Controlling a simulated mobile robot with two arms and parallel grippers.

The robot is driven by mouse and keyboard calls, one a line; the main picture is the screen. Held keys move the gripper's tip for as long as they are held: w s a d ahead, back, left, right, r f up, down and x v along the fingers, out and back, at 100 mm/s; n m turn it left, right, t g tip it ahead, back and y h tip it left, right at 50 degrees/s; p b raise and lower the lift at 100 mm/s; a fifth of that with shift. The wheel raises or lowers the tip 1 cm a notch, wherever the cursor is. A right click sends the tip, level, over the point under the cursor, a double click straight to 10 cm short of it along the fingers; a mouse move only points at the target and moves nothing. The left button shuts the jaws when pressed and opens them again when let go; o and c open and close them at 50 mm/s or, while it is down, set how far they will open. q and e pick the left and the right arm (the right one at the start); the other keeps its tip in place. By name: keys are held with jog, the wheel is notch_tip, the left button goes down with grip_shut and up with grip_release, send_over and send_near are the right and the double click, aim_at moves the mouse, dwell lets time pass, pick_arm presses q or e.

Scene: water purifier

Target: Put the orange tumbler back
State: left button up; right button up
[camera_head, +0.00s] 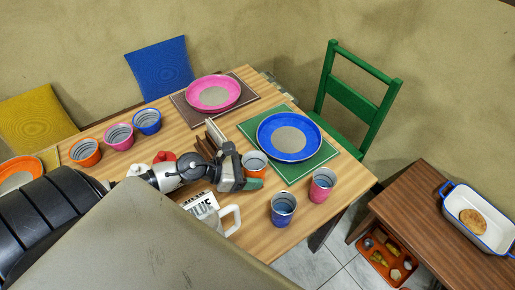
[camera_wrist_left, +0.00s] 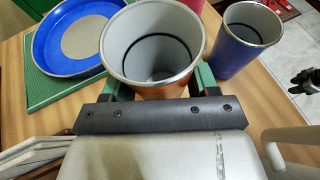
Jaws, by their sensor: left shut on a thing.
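An orange tumbler (camera_head: 255,164) stands upright between the fingers of my left gripper (camera_head: 252,177), beside the green placemat. In the left wrist view the tumbler (camera_wrist_left: 155,50) shows its open, empty grey inside, with the fingers of my left gripper (camera_wrist_left: 160,90) on either side of it. The gripper is shut on it. I cannot tell whether its base touches the table.
A blue tumbler (camera_head: 283,210) and a pink tumbler (camera_head: 323,185) stand to the right of the held one. A blue plate (camera_head: 310,152) lies on a green placemat (camera_head: 292,174). A white pitcher (camera_head: 230,222) stands close to my left arm. A green chair (camera_head: 350,100) is behind.

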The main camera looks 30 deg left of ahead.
pick_arm(q)
notch_tip(320, 180, down, 4)
jog(key=shift+w+f+b, duration=0.1)
jog(key=shift+b, duration=0.35)
jog(key=shift+f, duration=0.15)
pick_arm(e)
jog(key=shift+d+f, duration=0.4)
jog(key=shift+f, duration=0.15)
pick_arm(q)
jog(key=shift+f, duration=0.2)
jog(key=o, duration=1)
pick_arm(e)
jog(key=shift+w+f, duration=0.1)
jog(key=shift+f, duration=0.05)
